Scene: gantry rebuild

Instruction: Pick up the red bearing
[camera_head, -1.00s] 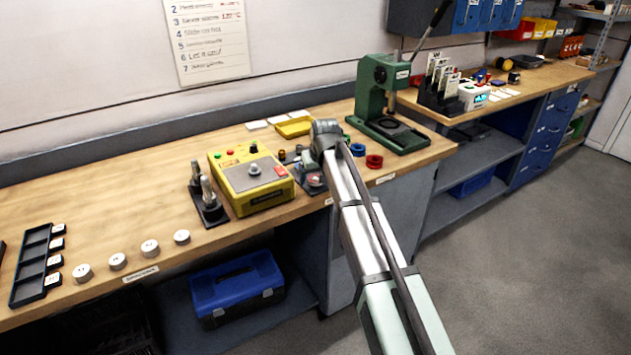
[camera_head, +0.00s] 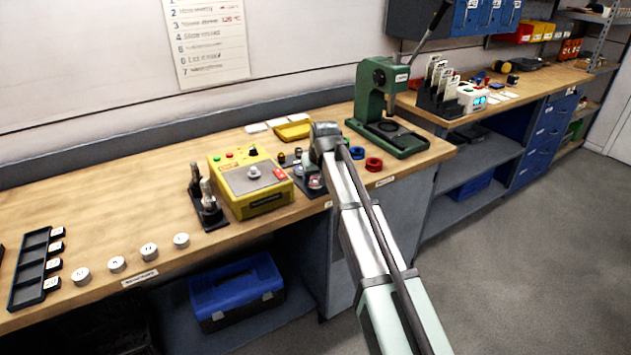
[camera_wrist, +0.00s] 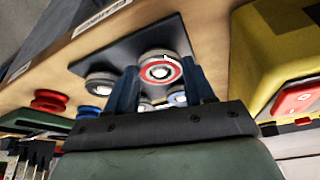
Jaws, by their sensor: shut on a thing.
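The red bearing (camera_wrist: 160,72) is a steel ring with a red face. In the wrist view it sits between the two blue fingers of my gripper (camera_wrist: 162,84), which is shut on it. It appears over a dark plate (camera_wrist: 125,48); whether it still touches the plate I cannot tell. In the head view the red bearing (camera_head: 315,183) is small beside the end of my arm, and my fingers are hidden there.
A yellow box (camera_head: 250,183) with a red button stands just left of the plate in the head view. A red ring (camera_head: 374,164) and a blue ring (camera_head: 357,153) lie to the right, before a green press (camera_head: 371,95). The bench's front edge is close.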

